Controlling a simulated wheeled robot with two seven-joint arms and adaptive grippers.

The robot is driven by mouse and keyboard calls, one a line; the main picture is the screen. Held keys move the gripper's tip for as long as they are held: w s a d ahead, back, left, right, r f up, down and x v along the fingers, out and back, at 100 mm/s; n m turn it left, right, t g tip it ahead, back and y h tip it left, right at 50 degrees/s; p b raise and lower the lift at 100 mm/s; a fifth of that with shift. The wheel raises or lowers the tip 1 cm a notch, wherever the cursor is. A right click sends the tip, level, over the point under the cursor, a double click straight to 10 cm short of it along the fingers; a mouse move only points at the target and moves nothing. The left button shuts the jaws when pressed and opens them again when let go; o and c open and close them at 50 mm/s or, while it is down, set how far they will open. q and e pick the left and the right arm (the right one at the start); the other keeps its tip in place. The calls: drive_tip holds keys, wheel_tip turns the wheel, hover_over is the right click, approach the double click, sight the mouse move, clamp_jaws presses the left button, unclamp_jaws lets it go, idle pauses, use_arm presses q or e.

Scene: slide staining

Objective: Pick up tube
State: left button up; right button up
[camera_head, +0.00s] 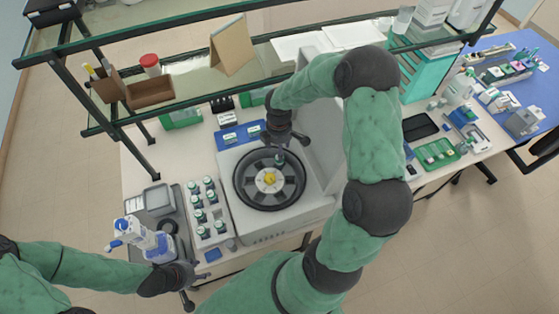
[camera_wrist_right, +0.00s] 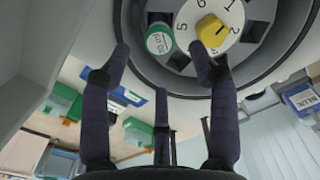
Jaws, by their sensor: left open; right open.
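A tube with a green rim and a whitish lid (camera_wrist_right: 158,40) stands in a slot of the centrifuge rotor, near the number 5, in the right wrist view. In the head view it is small on the rotor (camera_head: 262,198), by my right gripper (camera_head: 283,147). My right gripper (camera_wrist_right: 160,52) is open; its two fingers appear on either side of the tube, and no contact shows. The rotor's yellow knob (camera_wrist_right: 210,30) is by the right fingertip. My left gripper (camera_head: 199,290) is open and empty at the lower left, away from the centrifuge.
The centrifuge (camera_head: 245,222) has its lid (camera_head: 325,130) raised on the right. A shelf with a brown box (camera_head: 150,92) crosses behind.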

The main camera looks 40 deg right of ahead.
sight(280, 164)
drive_tip(key=shift+w+d+f, duration=0.15)
drive_tip(key=shift+f, duration=0.5)
drive_tip(key=shift+w+d+f, duration=0.1)
drive_tip(key=shift+f, duration=0.5)
drive_tip(key=f, duration=0.2)
drive_tip(key=f+p, duration=0.1)
drive_tip(key=f, duration=0.1)
drive_tip(key=shift+s+a, duration=0.2)
drive_tip(key=shift+s, duration=0.15)
drive_tip(key=shift+w+d+f, duration=0.1)
drive_tip(key=shift+f, duration=0.4)
drive_tip(key=c, duration=1.2)
